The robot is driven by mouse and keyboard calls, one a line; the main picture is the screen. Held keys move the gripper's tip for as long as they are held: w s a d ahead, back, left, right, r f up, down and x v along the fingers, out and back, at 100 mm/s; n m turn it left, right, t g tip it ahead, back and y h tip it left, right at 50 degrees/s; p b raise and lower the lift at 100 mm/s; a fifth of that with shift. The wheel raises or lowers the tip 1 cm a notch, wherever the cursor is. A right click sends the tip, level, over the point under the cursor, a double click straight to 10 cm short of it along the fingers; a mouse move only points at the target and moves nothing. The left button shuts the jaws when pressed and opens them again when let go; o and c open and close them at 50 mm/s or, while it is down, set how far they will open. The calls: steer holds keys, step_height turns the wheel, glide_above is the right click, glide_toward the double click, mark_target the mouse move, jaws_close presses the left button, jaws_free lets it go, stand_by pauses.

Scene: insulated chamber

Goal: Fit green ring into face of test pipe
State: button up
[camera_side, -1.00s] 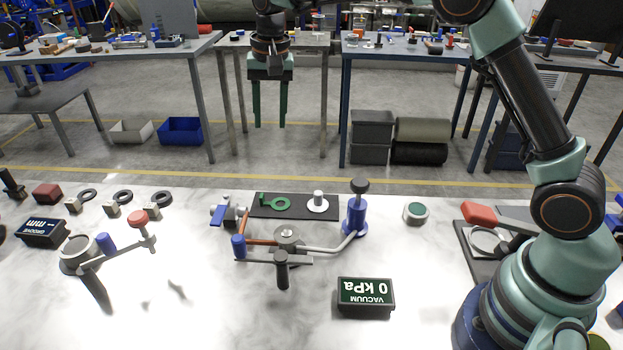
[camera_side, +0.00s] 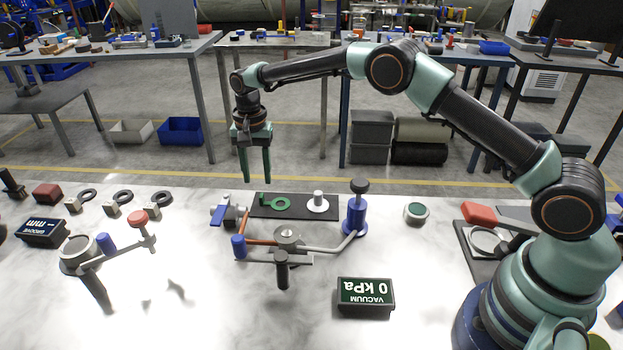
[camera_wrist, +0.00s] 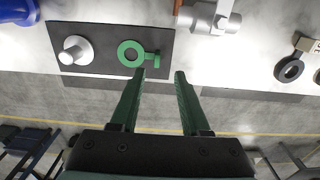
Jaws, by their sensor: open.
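The green ring (camera_side: 281,204), flat with a small tab, lies on a dark mat (camera_side: 262,212) at the back of the bench. It also shows in the wrist view (camera_wrist: 130,54), left of and just beyond my fingertips. My gripper (camera_side: 257,180) is open and empty, pointing down above and behind the mat's left part; in the wrist view its two green fingers (camera_wrist: 160,74) stand apart. A short grey open-ended cylinder (camera_side: 78,250) on a stand is at the left, and a grey hub (camera_side: 288,238) sits in the central fixture. I cannot tell which is the test pipe.
A white disc with a peg (camera_side: 318,203) shares the mat. A blue cylinder with a black knob (camera_side: 356,215) stands to its right, a blue-handled valve (camera_side: 225,214) to its left. A vacuum readout (camera_side: 365,296) reads 0 kPa. The bench's left front is mostly clear.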

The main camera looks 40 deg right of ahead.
mark_target(262, 195)
steer(key=shift+s+d+f, duration=0.1)
steer(key=shift+s+f, duration=0.05)
steer(key=shift+f, duration=1.2)
steer(key=shift+s+f, duration=0.15)
steer(key=shift+f, duration=1.15)
jaws_close()
